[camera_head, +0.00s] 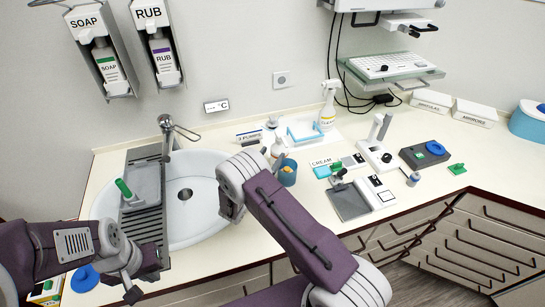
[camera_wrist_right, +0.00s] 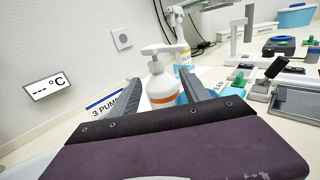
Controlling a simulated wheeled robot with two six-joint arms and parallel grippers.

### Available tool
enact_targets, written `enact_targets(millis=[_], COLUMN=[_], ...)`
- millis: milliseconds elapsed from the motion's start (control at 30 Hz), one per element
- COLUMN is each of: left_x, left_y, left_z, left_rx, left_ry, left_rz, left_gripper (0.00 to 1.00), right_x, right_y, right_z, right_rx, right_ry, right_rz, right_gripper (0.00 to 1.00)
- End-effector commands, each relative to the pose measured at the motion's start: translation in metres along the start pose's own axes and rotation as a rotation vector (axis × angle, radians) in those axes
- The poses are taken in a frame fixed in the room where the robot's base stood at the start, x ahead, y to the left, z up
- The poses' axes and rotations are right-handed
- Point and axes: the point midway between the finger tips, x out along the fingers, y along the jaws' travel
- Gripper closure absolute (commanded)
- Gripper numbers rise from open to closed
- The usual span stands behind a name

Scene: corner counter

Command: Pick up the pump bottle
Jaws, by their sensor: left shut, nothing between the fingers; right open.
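The pump bottle (camera_wrist_right: 162,92) is white with an orange band and stands upright in the right wrist view. In the head view its white top (camera_head: 278,148) shows just beyond my right arm. My right gripper (camera_wrist_right: 161,82) is open, with one finger on each side of the bottle in the wrist view. I cannot tell whether the fingers touch it or how far they reach. In the head view my right arm hides most of its fingers. My left gripper (camera_head: 138,282) is shut and empty, low at the sink's front left, far from the bottle.
A blue cup (camera_head: 287,173) stands close by the pump bottle. A spray bottle (camera_head: 328,108) stands behind it, and a "3 PUMPS" label (camera_head: 249,136) lies to its left. The sink (camera_head: 205,220) is left of my right arm. Several devices and a grey tray (camera_head: 348,203) stand to the right.

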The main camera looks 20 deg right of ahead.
Motion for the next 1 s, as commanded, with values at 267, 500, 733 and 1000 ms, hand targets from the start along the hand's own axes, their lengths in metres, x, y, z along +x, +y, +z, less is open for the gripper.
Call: enact_targets(millis=[267, 500, 733, 1000], left_x=[-0.013, -0.027, -0.030, -0.030], left_y=[0.000, 0.001, 0.001, 0.001], left_z=[-0.001, -0.003, -0.003, -0.003], left_rx=[0.000, 0.000, 0.000, 0.000], left_ry=[0.000, 0.000, 0.000, 0.000], left_rz=[0.000, 0.000, 0.000, 0.000], left_gripper=[1.00, 1.00, 1.00, 1.00], right_x=[0.034, 0.062, 0.086, 0.086], right_y=[-0.001, 0.004, 0.006, 0.006], right_z=[0.001, 0.001, -0.002, -0.003], right_rx=[0.001, 0.003, 0.001, 0.001], right_ry=[0.001, 0.001, 0.003, 0.003], right_rz=[-0.004, -0.007, -0.005, -0.004], right_gripper=[0.46, 0.46, 0.46, 0.73])
